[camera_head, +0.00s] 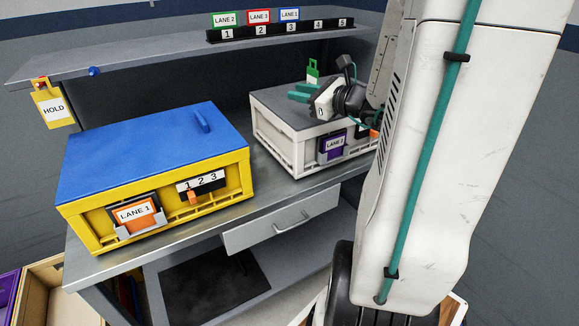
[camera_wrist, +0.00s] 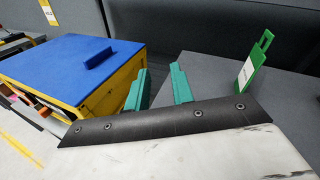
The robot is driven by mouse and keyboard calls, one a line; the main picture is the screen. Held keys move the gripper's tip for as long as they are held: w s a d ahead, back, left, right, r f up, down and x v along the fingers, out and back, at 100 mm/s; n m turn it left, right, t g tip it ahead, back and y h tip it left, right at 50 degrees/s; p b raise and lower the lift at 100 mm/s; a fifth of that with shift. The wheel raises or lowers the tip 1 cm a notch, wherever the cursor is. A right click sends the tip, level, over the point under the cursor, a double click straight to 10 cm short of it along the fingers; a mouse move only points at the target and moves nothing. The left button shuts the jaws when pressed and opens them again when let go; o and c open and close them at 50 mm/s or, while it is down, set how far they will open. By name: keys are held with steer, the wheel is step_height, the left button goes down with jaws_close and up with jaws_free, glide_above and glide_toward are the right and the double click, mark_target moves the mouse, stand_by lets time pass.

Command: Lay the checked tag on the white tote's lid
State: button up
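The white tote (camera_head: 272,138) with a grey lid (camera_head: 268,101) stands on the right of the bench. A green tag with a pale label (camera_head: 313,71) shows upright at the lid's far side. It also shows in the wrist view (camera_wrist: 249,70), right of my fingers; its mark is too small to read. I cannot tell whether it rests on the lid. My gripper (camera_head: 302,92) is over the lid with teal fingers pointing left. In the wrist view my gripper (camera_wrist: 159,88) has its fingers apart, with nothing between them. The tag is clear of both fingers.
A yellow tote (camera_head: 158,212) with a blue lid (camera_head: 150,150) stands at left. A yellow HOLD tag (camera_head: 52,105) hangs from the shelf (camera_head: 150,58). A card rack (camera_head: 275,33) stands on the shelf. A drawer (camera_head: 280,228) is below the bench top.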

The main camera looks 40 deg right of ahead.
steer(key=s+a+n+g+y, duration=0.4)
steer(key=a+n, duration=0.4)
steer(key=a, duration=0.4)
steer(key=s+a+n+g+y, duration=0.1)
steer(key=a+n+g+y, duration=0.2)
steer(key=a+n+g, duration=0.65)
steer(key=s+a+f+n+g+h, duration=0.1)
steer(key=s+a+f+n+h, duration=0.15)
steer(key=s+a+n, duration=0.45)
steer(key=s+d+n+h, duration=0.3)
steer(key=s+n+h, duration=0.4)
steer(key=s, duration=0.1)
steer(key=shift+d+r+g, duration=0.15)
steer(key=shift+g, duration=0.3)
